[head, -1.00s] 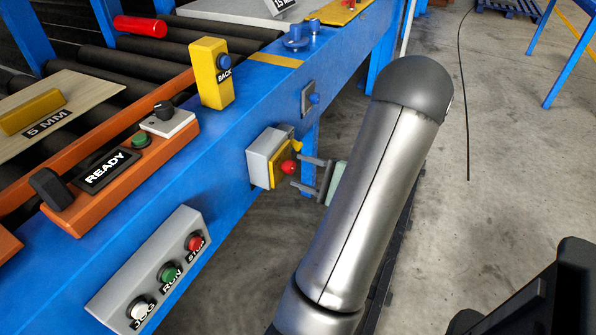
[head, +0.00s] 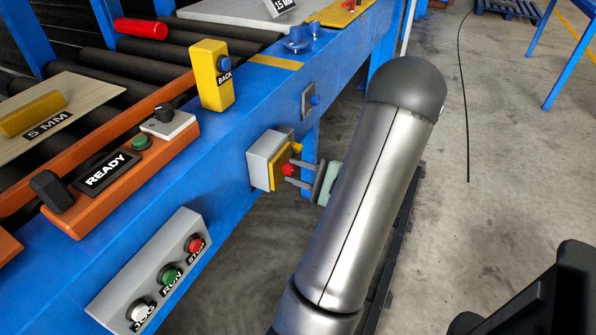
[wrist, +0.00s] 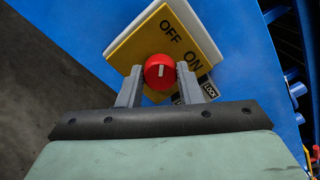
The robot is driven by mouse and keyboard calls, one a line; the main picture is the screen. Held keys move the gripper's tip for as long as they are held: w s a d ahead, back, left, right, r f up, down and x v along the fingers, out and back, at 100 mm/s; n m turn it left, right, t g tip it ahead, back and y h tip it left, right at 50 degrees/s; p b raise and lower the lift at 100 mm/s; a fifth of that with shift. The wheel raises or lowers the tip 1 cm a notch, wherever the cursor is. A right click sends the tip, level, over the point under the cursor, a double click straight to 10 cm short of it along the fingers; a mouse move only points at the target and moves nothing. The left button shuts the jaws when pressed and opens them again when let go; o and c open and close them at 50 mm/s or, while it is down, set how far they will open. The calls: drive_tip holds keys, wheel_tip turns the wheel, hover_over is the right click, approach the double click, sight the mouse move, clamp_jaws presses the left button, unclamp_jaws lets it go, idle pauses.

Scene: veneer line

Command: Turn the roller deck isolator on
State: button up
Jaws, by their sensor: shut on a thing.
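The isolator is a grey box (head: 259,153) on the side of the blue beam, with a yellow plate and a red knob (head: 288,169). In the wrist view the yellow plate (wrist: 135,48) carries the words OFF and ON, and the red knob (wrist: 159,72) has a short white mark standing about upright in the picture, nearer the OFF side. My gripper (wrist: 159,76) has one finger on each side of the knob and is shut on it. It also shows in the head view (head: 291,174), level with the knob. The lower plate is partly hidden by the fingers.
Bare floor (head: 500,200) lies to the right.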

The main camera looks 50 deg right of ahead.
drive_tip(key=shift+r, duration=0.1)
drive_tip(key=m+p, duration=0.4)
drive_tip(key=shift+r, duration=0.15)
drive_tip(key=m+p, duration=0.4)
drive_tip(key=m, duration=0.1)
drive_tip(key=shift+m, duration=0.4)
drive_tip(key=m+p, duration=0.3)
drive_tip(key=m, duration=0.1)
drive_tip(key=shift+d, duration=0.1)
drive_tip(key=shift+f+m+p, duration=0.2)
drive_tip(key=shift+m+p, duration=1)
drive_tip(key=shift+m, duration=0.6)
drive_tip(key=shift+f+m, duration=0.1)
drive_tip(key=shift+m, duration=0.2)
drive_tip(key=o, duration=1)
